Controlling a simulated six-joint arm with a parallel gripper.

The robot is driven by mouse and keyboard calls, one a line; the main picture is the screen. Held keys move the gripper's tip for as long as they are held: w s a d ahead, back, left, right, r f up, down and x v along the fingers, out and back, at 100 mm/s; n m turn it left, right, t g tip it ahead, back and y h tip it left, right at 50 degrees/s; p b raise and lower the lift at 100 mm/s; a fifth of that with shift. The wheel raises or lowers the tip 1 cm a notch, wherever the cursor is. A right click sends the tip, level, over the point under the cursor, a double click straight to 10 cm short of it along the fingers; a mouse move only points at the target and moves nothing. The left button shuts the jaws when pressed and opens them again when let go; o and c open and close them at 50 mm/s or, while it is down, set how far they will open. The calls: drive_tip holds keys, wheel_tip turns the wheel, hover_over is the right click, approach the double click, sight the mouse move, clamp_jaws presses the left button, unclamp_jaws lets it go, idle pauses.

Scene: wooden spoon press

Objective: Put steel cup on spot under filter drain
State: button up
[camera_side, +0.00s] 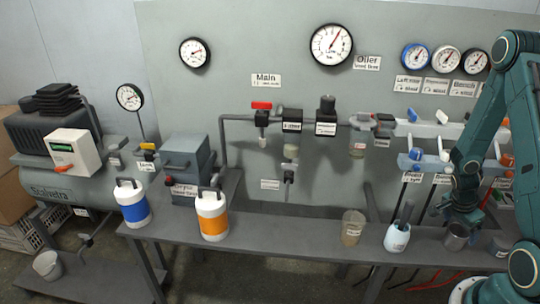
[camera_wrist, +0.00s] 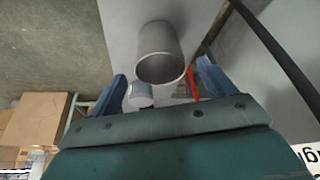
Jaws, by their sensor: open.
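The steel cup (camera_side: 456,237) stands upright on the grey bench at the right, just below my gripper (camera_side: 462,212). In the wrist view the steel cup (camera_wrist: 161,40) is ahead of my gripper (camera_wrist: 163,84), lined up between its two blue fingers. The fingers are apart and nothing is held. Whether they reach alongside the cup is unclear. The filter (camera_side: 291,150) hangs on the panel pipe at the middle, with its drain (camera_side: 288,174) below. No marked spot is clear on the bench under it.
On the bench (camera_side: 290,238) stand a blue-and-white jug (camera_side: 132,204), an orange-and-white jug (camera_side: 212,216), a tan see-through cup (camera_side: 353,228) and a white holder with dark tools (camera_side: 397,238). A small dark container (camera_side: 501,244) is right of the steel cup. Bench between orange jug and tan cup is clear.

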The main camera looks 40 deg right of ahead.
sight(459, 231)
drive_tip(key=shift+x, duration=1.55)
drive_tip(key=c, duration=1.1)
drive_tip(key=shift+c, duration=0.2)
drive_tip(key=shift+r, duration=0.2)
wheel_tip(459, 231, up, 20)
drive_tip(key=shift+f, duration=0.15)
